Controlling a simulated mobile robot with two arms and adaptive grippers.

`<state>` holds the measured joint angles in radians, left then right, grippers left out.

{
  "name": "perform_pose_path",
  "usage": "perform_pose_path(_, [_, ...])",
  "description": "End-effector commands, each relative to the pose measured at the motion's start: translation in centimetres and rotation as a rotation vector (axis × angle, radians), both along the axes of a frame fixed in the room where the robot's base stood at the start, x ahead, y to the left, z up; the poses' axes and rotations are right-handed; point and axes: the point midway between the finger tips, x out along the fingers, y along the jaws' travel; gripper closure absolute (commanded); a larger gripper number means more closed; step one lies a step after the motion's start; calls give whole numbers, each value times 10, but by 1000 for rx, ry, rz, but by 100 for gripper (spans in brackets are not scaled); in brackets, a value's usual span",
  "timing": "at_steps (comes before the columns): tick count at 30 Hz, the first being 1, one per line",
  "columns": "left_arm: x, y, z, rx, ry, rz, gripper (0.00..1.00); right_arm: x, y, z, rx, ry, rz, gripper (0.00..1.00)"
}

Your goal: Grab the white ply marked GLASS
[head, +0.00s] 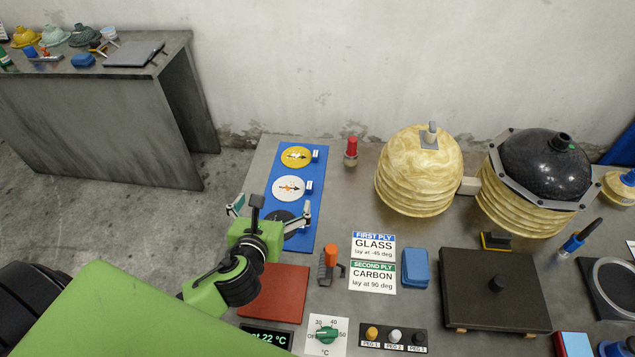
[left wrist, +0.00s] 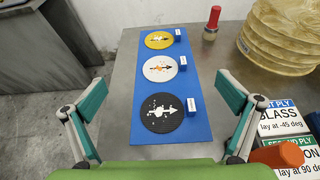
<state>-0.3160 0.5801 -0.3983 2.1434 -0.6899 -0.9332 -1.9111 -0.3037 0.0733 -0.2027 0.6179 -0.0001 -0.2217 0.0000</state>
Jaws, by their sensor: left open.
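The white round ply (head: 289,189) lies in the middle of a blue mat (head: 308,216), between a yellow ply (head: 296,157) and a black ply (head: 284,222). In the left wrist view the white ply (left wrist: 160,68) carries a dark and orange arrow mark, and a small blue tag block stands beside it. The lettering on the tag is too small to read. My left gripper (head: 270,213) is open and empty above the near end of the mat, partly covering the black ply in the head view. Its fingers (left wrist: 160,120) stand wide apart in the left wrist view. My right gripper is not in view.
A red bottle (head: 351,152) stands right of the mat. An orange-handled tool (head: 329,262), a red pad (head: 274,293) and a sign (head: 373,262) lie nearer. Large yellow ribbed moulds (head: 418,175) stand at the back.

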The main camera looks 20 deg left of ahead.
Motion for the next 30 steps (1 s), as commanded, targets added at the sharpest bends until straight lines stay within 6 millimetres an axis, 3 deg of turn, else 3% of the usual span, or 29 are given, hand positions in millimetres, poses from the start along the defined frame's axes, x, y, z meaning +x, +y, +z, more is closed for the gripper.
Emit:
perform_pose_path(1, [0, 0, -15, 0, 1, 0, 0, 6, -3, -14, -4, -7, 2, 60])
perform_pose_path(5, [-1, 0, -32, 0, 1, 0, 0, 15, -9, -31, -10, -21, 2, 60])
perform_pose_path(13, [-1, 0, -62, 0, 0, 0, 0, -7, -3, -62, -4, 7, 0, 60])
perform_pose_path(17, [2, 1, -71, 0, -1, 0, 0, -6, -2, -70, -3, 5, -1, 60])
perform_pose_path(30, [68, 18, -98, 0, 0, 2, 0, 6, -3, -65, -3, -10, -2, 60])
